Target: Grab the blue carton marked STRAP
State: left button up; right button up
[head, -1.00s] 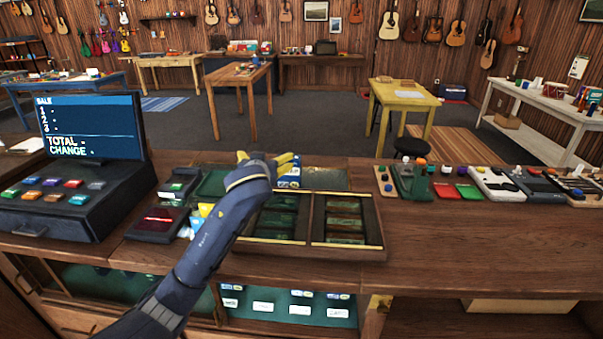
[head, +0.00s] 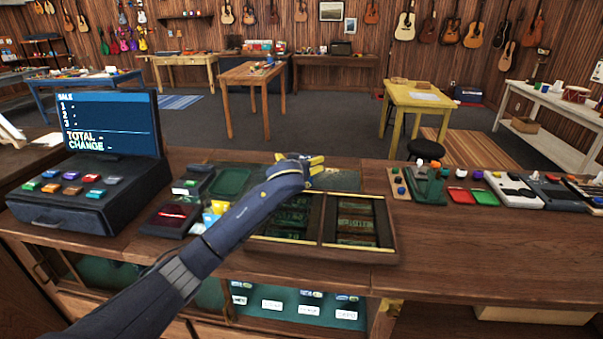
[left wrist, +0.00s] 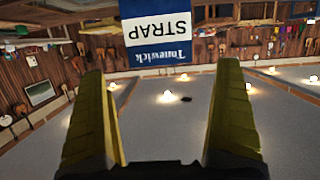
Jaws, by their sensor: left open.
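The carton marked STRAP (left wrist: 155,30) shows in the left wrist view, upside down at the top middle. In the head view my left gripper (head: 316,162) is over the back of the counter and hides the carton. My right gripper is in neither view.
A wooden divided tray (head: 322,220) with dark green compartments lies in front of the gripper on the counter (head: 450,235). A cash register (head: 95,165) and a card reader (head: 165,218) are to the left. Small packets (head: 214,212) lie under my arm. Several coloured items stand along the right.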

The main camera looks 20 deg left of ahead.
pick_arm(q)
jog(key=shift+x, duration=3.05)
jog(key=c, duration=1.5)
jog(key=shift+c, duration=0.6)
jog(key=shift+r, duration=0.2)
